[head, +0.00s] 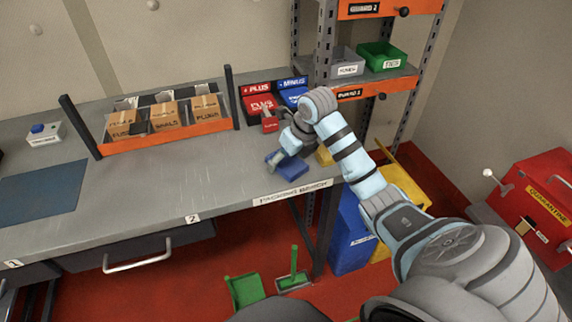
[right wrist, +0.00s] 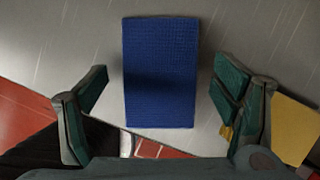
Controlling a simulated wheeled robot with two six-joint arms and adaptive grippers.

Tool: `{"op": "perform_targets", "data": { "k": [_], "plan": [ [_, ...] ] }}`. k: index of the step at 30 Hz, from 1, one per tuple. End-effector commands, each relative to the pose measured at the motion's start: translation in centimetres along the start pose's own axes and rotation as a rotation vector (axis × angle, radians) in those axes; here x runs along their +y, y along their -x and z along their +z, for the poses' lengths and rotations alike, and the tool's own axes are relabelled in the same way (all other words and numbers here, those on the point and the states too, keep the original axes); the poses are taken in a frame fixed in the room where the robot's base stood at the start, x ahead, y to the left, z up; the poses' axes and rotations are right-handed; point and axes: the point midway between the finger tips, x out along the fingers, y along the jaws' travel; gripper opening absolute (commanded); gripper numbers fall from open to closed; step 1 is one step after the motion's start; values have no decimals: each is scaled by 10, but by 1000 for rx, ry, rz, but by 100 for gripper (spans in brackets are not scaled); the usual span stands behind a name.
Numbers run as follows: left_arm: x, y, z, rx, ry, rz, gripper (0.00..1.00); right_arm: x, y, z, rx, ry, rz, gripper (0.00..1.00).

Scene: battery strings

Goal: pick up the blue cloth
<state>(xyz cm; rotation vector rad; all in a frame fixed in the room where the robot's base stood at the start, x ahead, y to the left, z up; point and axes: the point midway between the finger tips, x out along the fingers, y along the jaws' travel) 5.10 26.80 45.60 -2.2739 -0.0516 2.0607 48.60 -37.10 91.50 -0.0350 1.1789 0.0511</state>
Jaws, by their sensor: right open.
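The blue cloth (head: 290,168) is a flat rectangle lying on the grey bench top near its front right end. In the right wrist view the cloth (right wrist: 160,75) lies upright in the picture, ahead of and between the fingers. My right gripper (head: 279,158) is just above the cloth in the head view, pointing down. In the right wrist view my right gripper (right wrist: 160,92) is open, with a finger on each side of the cloth and a gap to both edges. A shadow falls across the cloth. My left gripper is not in view.
Red and blue bins (head: 262,104) stand behind the cloth. A yellow item (head: 324,156) lies to its right, next to the shelf post. An orange rack (head: 165,137) with cardboard boxes stands further left. The bench (head: 215,180) left of the cloth is clear.

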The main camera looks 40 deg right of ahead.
Motion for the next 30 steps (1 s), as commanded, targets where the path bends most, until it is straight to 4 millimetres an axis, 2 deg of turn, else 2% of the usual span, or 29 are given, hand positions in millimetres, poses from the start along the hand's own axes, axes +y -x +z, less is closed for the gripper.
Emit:
{"op": "perform_targets", "data": {
  "k": [6, 15, 17, 25, 30],
  "plan": [
    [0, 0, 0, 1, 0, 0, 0, 0, -2, 0, -1, 0, -1, 80],
    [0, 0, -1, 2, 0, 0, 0, 0, -1, 0, -1, 0, 0, 32],
    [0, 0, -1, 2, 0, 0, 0, 0, -1, 0, -1, 0, 0, 26],
    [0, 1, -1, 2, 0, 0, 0, 0, 3, 2, -2, 0, 0, 26],
    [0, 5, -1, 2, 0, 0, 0, 0, 27, 13, -5, 0, 0, 26]
  ]
}}
